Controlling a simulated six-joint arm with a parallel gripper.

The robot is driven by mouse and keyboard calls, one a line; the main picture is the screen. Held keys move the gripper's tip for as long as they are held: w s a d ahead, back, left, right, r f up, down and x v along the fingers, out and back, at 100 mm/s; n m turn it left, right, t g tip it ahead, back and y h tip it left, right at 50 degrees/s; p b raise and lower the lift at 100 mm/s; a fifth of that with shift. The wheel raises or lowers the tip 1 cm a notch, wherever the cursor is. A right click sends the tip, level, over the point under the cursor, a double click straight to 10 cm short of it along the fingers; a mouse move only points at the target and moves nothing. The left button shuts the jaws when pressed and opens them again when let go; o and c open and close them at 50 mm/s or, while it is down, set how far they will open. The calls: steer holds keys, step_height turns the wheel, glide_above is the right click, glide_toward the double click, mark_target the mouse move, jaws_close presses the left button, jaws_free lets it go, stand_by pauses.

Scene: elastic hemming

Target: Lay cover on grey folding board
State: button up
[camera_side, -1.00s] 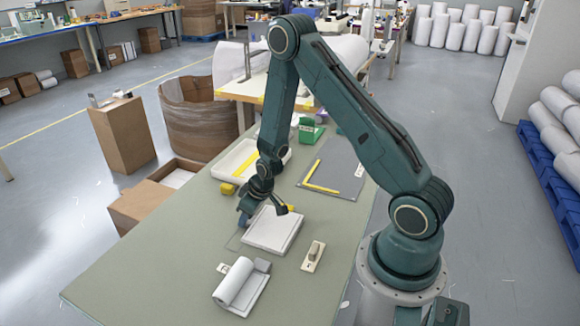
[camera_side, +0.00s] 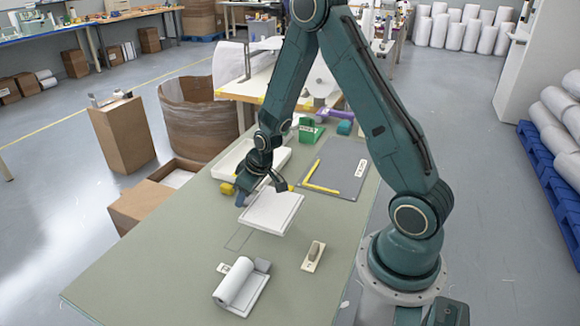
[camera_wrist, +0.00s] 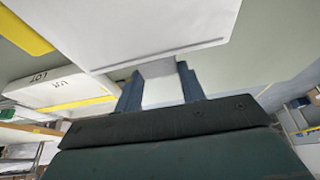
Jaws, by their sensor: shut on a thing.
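My gripper (camera_side: 246,194) is shut on the edge of the white, flat cover (camera_side: 272,211), which hangs tilted above the green table. In the wrist view the blue fingers (camera_wrist: 161,82) close on a pale tab at the edge of the cover (camera_wrist: 145,28). The grey folding board (camera_side: 345,158) lies flat on the table, behind and to the right of the cover. A yellow L-shaped guide (camera_side: 322,189) lies along its near left corner, and a white label is on its right side. The cover and the board are apart.
A white tray (camera_side: 219,170) lies behind my gripper, beside a yellow block (camera_side: 227,189). A green block (camera_side: 309,135) stands at the back. A white roll on a holder (camera_side: 238,283) and a small block on a plate (camera_side: 315,254) stand in front.

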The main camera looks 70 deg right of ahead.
step_height(320, 180, up, 12)
steer(key=shift+r, duration=0.25)
stand_by(0.3)
steer(key=shift+d, duration=0.1)
stand_by(0.4)
steer(key=s+d+m+g+h, duration=0.1)
steer(key=s+d+m+h, duration=0.25)
steer(key=d+m, duration=0.75)
steer(key=m+g+y, duration=0.4)
steer(key=m+g, duration=0.4)
steer(key=m, duration=1.7)
glide_above(362, 182)
steer(key=shift+h, duration=0.25)
step_height(362, 182, down, 15)
steer(key=shift+f, duration=0.1)
